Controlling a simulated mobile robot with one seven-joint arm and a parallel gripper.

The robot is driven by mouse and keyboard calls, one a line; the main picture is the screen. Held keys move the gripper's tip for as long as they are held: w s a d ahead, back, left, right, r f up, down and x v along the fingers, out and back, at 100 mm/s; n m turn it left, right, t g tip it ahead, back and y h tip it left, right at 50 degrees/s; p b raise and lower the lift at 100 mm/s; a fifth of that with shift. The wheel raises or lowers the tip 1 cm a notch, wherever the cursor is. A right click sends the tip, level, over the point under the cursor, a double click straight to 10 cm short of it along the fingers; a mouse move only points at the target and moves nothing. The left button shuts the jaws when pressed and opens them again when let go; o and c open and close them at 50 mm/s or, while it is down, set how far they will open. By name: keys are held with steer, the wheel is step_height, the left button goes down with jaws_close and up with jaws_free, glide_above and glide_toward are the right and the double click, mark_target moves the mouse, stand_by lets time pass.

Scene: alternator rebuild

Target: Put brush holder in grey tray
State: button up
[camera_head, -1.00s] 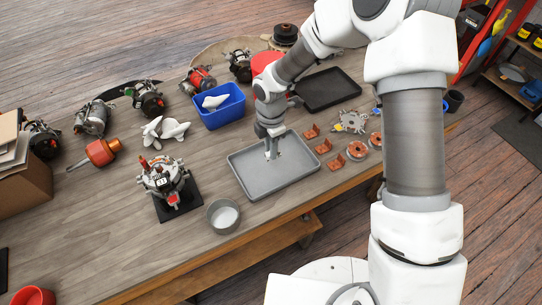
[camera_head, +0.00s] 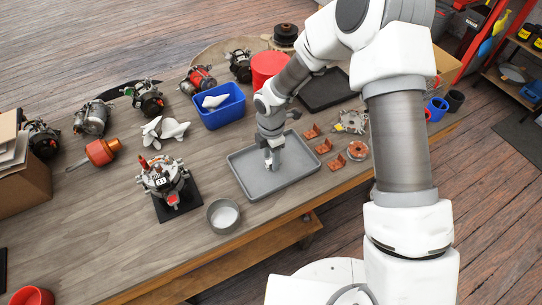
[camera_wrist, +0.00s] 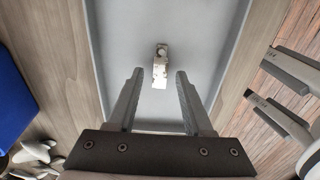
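The grey tray (camera_head: 250,184) lies on the wooden bench near its front edge, and its floor fills most of the wrist view (camera_wrist: 205,50). The brush holder (camera_wrist: 160,68) is a small pale metal piece with a round hole at one end. It lies on the tray floor. My gripper (camera_head: 273,165) is over the tray in the head view, where it hides the brush holder. In the wrist view my gripper (camera_wrist: 158,74) is open, with a clear gap between its fingers. The brush holder is apart from both fingers, centred ahead of the gap.
A blue bin (camera_head: 222,116) with a white part stands behind the tray. A grey bowl (camera_head: 223,215) and an alternator on a black stand (camera_head: 178,203) are to its left. Copper-coloured brackets (camera_head: 323,146) lie to its right. A black tray (camera_head: 322,92) is farther back.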

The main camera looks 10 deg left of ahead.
steer(key=d+r+m+t+p, duration=0.1)
steer(key=d+r+m, duration=0.25)
steer(key=r, duration=0.75)
steer(key=d+r+m, duration=0.2)
steer(key=d+r, duration=0.2)
steer(key=r, duration=0.6)
steer(key=s+d+r+m+t, duration=0.2)
steer(key=s+d+r+m, duration=0.5)
steer(key=s+m, duration=0.2)
steer(key=s+d+r+m+t, duration=0.2)
steer(key=s+d+r+m, duration=0.5)
steer(key=s+m, duration=0.3)
steer(key=shift+d+r+m+t, duration=0.3)
steer(key=shift+r+m, duration=0.25)
